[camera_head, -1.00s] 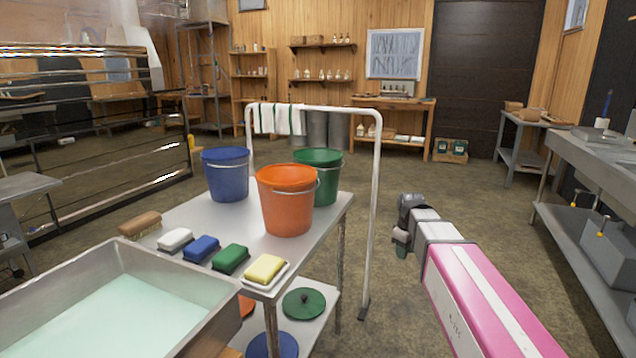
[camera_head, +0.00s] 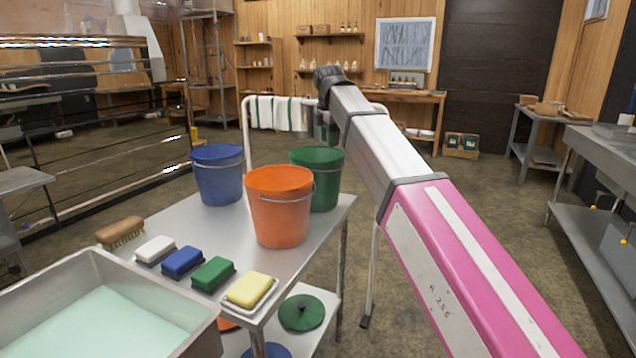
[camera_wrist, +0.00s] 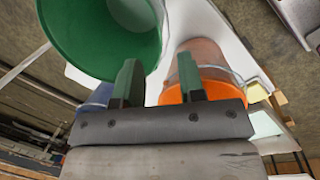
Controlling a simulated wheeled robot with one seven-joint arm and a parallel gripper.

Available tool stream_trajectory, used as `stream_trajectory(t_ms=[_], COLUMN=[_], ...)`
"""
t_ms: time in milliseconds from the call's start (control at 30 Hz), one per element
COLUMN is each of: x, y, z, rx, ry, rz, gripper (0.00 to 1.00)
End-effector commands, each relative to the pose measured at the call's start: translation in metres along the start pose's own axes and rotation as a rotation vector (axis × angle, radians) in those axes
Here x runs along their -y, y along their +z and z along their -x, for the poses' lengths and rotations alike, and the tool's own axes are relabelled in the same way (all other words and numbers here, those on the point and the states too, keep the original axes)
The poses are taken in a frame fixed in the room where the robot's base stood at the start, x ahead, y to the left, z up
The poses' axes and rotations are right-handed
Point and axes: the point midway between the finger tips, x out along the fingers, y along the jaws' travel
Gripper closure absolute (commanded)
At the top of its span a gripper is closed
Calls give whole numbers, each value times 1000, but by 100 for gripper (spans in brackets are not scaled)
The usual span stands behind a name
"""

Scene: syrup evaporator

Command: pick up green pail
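The green pail (camera_head: 328,190) stands upright on the metal cart, behind and to the right of the orange pail (camera_head: 278,212). In the wrist view the green pail (camera_wrist: 62,40) fills the upper left, with its open mouth and rim close to my left finger. My gripper (camera_wrist: 158,80) is open, with nothing between its two fingers. The orange pail (camera_wrist: 212,93) shows beyond the right finger. In the head view my arm reaches over the cart's right side, and its end hangs above and behind the green pail; the fingertips are not clear there.
The blue pail (camera_head: 219,185) stands left of the orange one. A brush (camera_head: 120,232) and several coloured sponges lie along the cart's front edge, beside a basin (camera_head: 205,325). A white rail (camera_head: 248,120) with towels rises behind the pails. Open floor lies to the right.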

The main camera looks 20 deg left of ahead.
Motion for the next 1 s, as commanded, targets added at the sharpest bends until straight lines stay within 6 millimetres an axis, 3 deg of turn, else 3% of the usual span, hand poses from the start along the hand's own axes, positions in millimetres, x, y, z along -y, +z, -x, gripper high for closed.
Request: stream_trajectory(t_ms=[333,633,1000], x=[1,-1,-3], y=[-1,-2,-5], z=[-44,-65,-106], rx=[0,0,0], ry=[-2,-1,0], rz=[1,0,-1], gripper=[64,64,64])
